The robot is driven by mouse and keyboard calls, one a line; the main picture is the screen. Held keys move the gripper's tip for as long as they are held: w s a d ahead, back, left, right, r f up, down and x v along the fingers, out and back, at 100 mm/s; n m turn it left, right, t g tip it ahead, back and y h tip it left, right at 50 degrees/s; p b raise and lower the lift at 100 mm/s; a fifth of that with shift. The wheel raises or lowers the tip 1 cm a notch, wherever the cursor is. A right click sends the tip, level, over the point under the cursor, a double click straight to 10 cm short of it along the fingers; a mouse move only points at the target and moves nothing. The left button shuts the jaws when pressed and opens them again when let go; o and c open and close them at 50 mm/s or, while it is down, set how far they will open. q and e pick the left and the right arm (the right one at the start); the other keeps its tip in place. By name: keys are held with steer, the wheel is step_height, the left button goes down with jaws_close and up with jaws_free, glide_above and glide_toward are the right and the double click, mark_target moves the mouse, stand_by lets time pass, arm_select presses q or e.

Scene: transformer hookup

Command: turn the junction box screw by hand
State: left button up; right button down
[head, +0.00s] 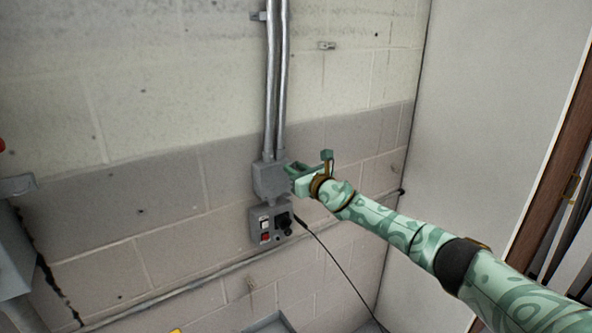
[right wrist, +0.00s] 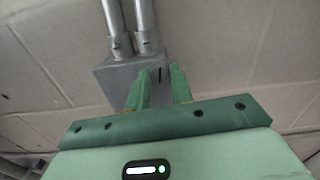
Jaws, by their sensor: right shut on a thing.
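The grey junction box (head: 268,180) is on the wall at the lower end of two metal conduits. It also shows in the right wrist view (right wrist: 112,76). My right gripper (head: 288,172) is at the box's right side. In the right wrist view its two green fingers (right wrist: 160,82) reach up to the box face with a narrow gap between them. They are shut on the junction box screw, which is mostly hidden; a small dark mark shows on the box between the fingertips. My left gripper is not in view.
A black cable (head: 330,252) hangs from there to the lower right. A horizontal conduit (head: 150,299) runs low along the wall. A grey unit (head: 14,255) stands at the left edge.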

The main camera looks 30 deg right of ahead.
steer(key=shift+f, duration=0.25)
steer(key=c, duration=1.2)
jaws_free()
steer(key=shift+r, duration=0.15)
steer(key=shift+s+r+p, duration=0.1)
steer(key=shift+s+p, duration=0.25)
steer(key=shift+p, duration=0.05)
steer(key=s+d+p, duration=0.2)
steer(key=s, duration=1.3)
steer(key=shift+s+p, duration=0.2)
steer(key=shift+p, duration=0.2)
steer(key=shift+d, duration=0.1)
